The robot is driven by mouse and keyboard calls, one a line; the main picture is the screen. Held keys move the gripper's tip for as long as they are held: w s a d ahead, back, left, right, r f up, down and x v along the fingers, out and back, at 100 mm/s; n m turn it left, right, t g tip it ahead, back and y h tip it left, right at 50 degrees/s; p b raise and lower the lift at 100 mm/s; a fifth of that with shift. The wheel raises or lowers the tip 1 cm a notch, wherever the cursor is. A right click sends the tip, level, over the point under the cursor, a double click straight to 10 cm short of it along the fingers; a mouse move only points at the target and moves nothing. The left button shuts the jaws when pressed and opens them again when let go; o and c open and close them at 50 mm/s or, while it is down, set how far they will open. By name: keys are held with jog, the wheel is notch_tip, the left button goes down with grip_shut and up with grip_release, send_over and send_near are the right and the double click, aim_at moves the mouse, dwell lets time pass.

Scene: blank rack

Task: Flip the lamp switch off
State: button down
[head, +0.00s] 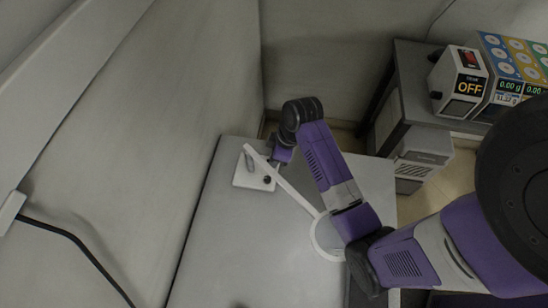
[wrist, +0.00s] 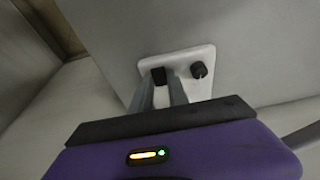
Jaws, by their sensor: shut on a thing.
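The white desk lamp has a flat base (head: 243,181), a slanting white arm (head: 295,193) and a round head (head: 325,240) partly behind my arm. Whether it is lit I cannot tell. In the wrist view the base (wrist: 203,54) carries a small black switch (wrist: 159,74) and a round black knob (wrist: 199,70) to its right. My gripper (wrist: 159,83) is shut on the switch, one grey finger on each side of it. In the head view my arm comes over the table to the base, and the fingertips are hard to make out.
The lamp stands on a pale table (head: 225,240) beside a wall on the left. At the back right a grey bench (head: 405,75) holds a box labelled OFF (head: 461,80) and a colourful display unit (head: 510,65). A black cable (head: 75,245) hangs at the left.

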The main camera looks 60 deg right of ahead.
jog(key=c, duration=1.3)
grip_release()
jog(key=shift+r, duration=0.1)
jog(key=shift+b+v, duration=0.45)
jog(key=shift+v, duration=3.35)
